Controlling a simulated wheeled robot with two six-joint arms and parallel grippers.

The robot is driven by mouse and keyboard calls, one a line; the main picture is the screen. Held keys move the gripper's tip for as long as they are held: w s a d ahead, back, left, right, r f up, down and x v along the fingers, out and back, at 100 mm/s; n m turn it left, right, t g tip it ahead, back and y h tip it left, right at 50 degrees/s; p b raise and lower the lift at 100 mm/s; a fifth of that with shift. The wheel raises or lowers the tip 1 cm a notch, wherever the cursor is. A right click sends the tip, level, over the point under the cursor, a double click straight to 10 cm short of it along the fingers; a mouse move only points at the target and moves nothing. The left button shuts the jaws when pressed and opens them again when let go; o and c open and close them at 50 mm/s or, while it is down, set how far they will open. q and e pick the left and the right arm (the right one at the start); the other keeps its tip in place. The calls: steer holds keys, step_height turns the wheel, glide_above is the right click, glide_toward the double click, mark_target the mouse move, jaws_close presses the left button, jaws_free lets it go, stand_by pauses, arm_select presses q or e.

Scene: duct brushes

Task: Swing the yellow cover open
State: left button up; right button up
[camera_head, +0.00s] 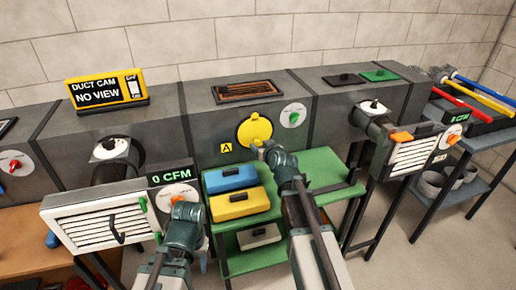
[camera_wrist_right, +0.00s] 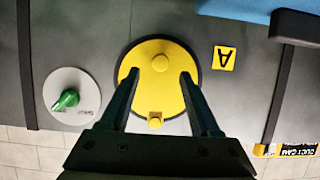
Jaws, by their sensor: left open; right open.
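The yellow cover (camera_head: 255,130) is a round disc on the front of the grey duct, next to a yellow "A" label (camera_head: 226,148). In the right wrist view the cover (camera_wrist_right: 144,84) lies flat on the duct with two small yellow knobs, one near its middle and one at its lower edge. My right gripper (camera_head: 262,147) is at the cover's lower edge. Its open fingers (camera_wrist_right: 160,85) reach over the cover on either side of the knobs, with nothing visibly gripped. My left gripper (camera_head: 187,205) is open in front of the left vent's dial; its fingertips are hard to make out.
A green cart (camera_head: 325,165) below the cover carries a blue case (camera_head: 232,178) and a yellow case (camera_head: 240,203). A green knob (camera_head: 293,117) sits right of the cover. White vent units stand left (camera_head: 95,222) and right (camera_head: 410,155).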

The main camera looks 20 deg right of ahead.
mark_target(257, 143)
steer(key=shift+b+x, duration=0.6)
steer(key=shift+x, duration=1.75)
jaws_close()
